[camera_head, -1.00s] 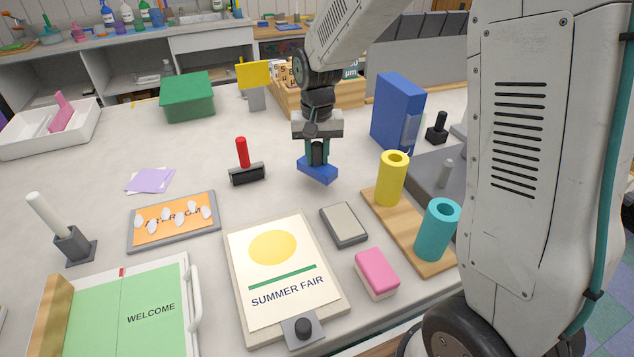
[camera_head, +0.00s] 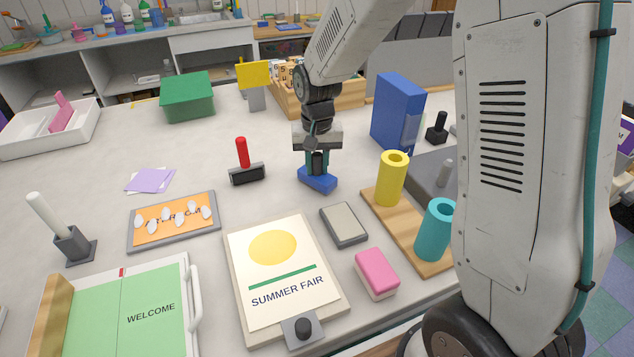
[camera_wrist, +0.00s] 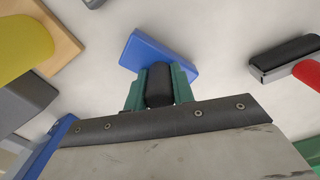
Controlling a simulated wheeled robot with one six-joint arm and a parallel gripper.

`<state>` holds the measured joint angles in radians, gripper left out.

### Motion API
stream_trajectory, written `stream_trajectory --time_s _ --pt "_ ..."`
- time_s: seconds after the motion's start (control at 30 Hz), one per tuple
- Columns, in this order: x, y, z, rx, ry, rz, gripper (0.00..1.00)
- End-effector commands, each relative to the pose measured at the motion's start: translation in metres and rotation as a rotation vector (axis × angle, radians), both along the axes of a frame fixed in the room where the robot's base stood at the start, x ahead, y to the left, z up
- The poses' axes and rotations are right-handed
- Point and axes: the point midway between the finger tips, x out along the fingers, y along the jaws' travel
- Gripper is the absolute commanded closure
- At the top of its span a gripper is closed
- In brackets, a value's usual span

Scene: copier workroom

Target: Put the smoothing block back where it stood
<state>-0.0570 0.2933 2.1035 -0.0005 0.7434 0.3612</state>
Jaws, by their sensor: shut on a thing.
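The smoothing block (camera_head: 317,181) is a blue slab with a black grip on top. My gripper (camera_head: 318,165) is shut on that grip and points straight down, with the slab below its fingers. The block is at or just above the white table, level or nearly so; I cannot tell whether it touches. In the wrist view the blue slab (camera_wrist: 160,50) shows beyond the green fingers of my gripper (camera_wrist: 160,85), with the black grip between them.
A red-handled black tool (camera_head: 246,172) stands to the left. A wooden board (camera_head: 408,228) with yellow and teal rolls is at right. A grey pad (camera_head: 344,225) and the Summer Fair poster (camera_head: 280,270) lie in front. A blue binder (camera_head: 397,112) stands behind right. Bare table surrounds the block.

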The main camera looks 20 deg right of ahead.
Motion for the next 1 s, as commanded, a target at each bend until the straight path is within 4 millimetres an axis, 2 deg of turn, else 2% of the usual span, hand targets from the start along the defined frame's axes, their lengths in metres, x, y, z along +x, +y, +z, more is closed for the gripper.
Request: stream_trajectory --time_s 0.53,0.57,0.6,0.63,0.9,1.0 --pt "-0.0001 0.0 -0.0062 0.0 0.001 0.0 1.0" --pt "0.0 0.0 -0.0058 0.0 0.0 0.0 0.67" --pt "0.0 0.0 -0.0057 0.0 0.0 0.0 0.56" --pt "0.0 0.0 -0.0057 0.0 0.0 0.0 0.5" --pt "0.0 0.0 -0.0051 0.0 0.0 0.0 0.5" --pt "0.0005 0.0 0.0017 0.0 -0.002 0.0 0.5"
